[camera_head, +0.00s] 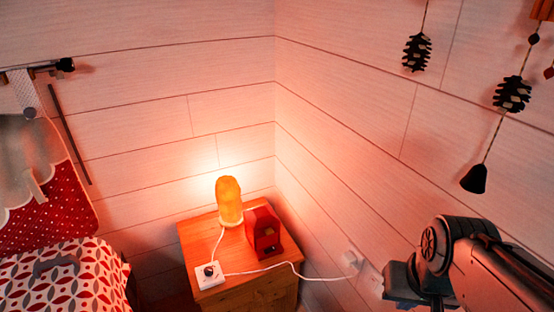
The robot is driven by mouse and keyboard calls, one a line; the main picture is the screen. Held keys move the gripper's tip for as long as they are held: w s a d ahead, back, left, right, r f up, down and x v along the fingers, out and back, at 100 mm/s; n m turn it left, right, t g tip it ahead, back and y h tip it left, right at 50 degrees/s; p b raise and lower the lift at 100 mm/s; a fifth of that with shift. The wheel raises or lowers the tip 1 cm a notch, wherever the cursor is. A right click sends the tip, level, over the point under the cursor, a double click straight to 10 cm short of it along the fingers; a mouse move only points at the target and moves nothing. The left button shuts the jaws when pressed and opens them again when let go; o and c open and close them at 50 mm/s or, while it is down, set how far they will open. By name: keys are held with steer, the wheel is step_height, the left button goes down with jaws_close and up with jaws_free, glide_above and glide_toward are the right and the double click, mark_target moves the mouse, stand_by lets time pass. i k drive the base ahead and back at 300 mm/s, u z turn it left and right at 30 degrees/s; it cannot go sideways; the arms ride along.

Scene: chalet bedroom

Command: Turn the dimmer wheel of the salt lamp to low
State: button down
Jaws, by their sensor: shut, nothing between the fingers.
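The salt lamp (229,200) glows orange on a pale base at the back of the wooden nightstand (250,291). Its white dimmer box (211,280) lies near the front left corner of the nightstand top. A small dark wheel (209,270) shows on the box, but its setting is too small to read. My gripper (403,284) is at the lower right, shut and empty, well apart from the nightstand. Its fingertips are hard to make out.
A red object with a dark opening (263,233) stands right of the lamp. A white cord (290,264) runs from the dimmer box to a wall plug (352,260). A bed (70,280) is at left. Pine cone ornaments (417,52) and a bell (474,179) hang at right.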

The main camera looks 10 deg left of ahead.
mark_target(209, 271)
steer(key=u, duration=1)
steer(key=i, duration=1.15)
steer(key=u, duration=0.3)
